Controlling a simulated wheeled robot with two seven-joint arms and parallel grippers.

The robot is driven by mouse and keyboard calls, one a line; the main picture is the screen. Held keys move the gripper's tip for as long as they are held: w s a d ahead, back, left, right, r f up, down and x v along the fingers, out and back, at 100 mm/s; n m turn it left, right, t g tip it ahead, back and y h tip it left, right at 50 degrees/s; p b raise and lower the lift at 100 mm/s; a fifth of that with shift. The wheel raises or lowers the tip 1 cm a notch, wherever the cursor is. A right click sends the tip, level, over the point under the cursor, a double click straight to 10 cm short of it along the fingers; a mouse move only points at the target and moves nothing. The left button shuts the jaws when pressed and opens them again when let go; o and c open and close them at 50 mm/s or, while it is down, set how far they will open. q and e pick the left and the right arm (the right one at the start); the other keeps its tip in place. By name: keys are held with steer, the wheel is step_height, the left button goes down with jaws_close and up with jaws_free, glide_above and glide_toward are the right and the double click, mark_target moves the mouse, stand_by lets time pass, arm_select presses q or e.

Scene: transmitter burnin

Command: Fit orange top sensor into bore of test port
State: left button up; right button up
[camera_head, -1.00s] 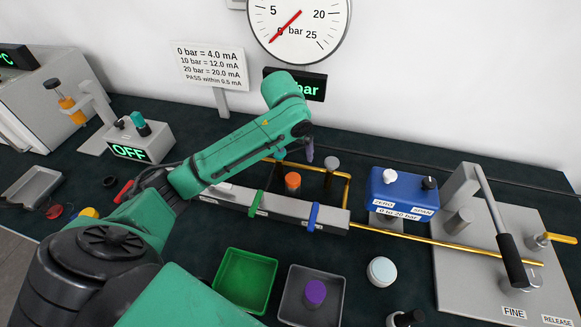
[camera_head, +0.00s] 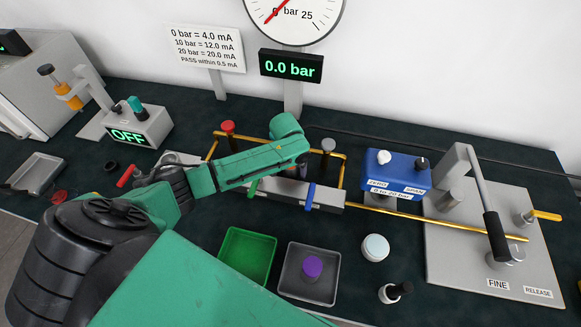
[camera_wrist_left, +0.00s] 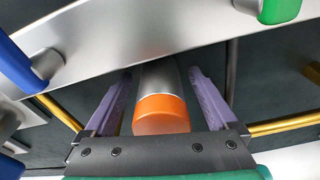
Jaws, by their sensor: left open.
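The orange top sensor (camera_wrist_left: 161,112), a silver cylinder with an orange cap, shows in the left wrist view. It stands close to the grey manifold bar (camera_wrist_left: 100,40). My left gripper (camera_wrist_left: 160,75) is open, one purple finger on each side of the sensor, with visible gaps. In the head view my left arm hides the sensor, and its gripper end is above the rear of the manifold bar (camera_head: 327,197). The sensor's lower end is hidden, so I cannot tell whether it sits in a bore. I cannot pick out the test port's bore. My right gripper is not in view.
A red-topped post (camera_head: 228,127) and a grey-topped post (camera_head: 328,145) stand by the yellow pipe. Green (camera_head: 232,238) and blue (camera_head: 311,197) levers are on the bar. A green tray (camera_head: 247,284) and a grey tray (camera_head: 310,300) lie in front. A blue box (camera_head: 398,181) stands right.

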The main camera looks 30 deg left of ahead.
arm_select(q)
jaws_close()
steer(key=shift+r, duration=0.1)
step_height(320, 180, up, 20)
steer(key=b, duration=0.2)
steer(key=s+d+f, duration=0.6)
steer(key=s+f, duration=0.4)
steer(key=s, duration=0.1)
steer(key=shift+s+d+m+p, duration=0.2)
steer(key=shift+d+m+p, duration=0.05)
steer(key=shift+m+p, duration=0.05)
